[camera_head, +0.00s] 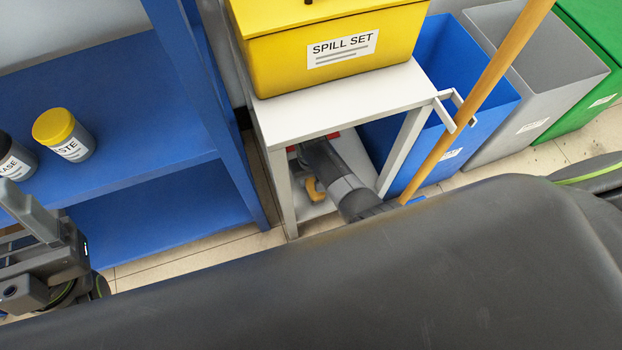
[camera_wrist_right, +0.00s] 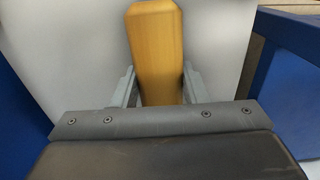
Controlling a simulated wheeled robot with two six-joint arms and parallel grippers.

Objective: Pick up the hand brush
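The hand brush shows in the right wrist view as a tan wooden handle (camera_wrist_right: 156,50) with a bevelled upper end. Its bristles are not seen. My right gripper (camera_wrist_right: 158,78) has one grey finger on each side of the handle. Both fingers appear to press against its sides, so it looks shut on it. I cannot tell whether the brush hangs free or touches a support.
A blue shelf (camera_head: 110,110) holds jars, one with a yellow lid (camera_head: 62,130). A grey cart (camera_head: 340,105) bears a yellow spill box (camera_head: 330,45). A wooden pole (camera_head: 490,80) leans beside it. Blue (camera_head: 450,110), grey (camera_head: 540,90) and green bins stand right. My dark arm covers the foreground.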

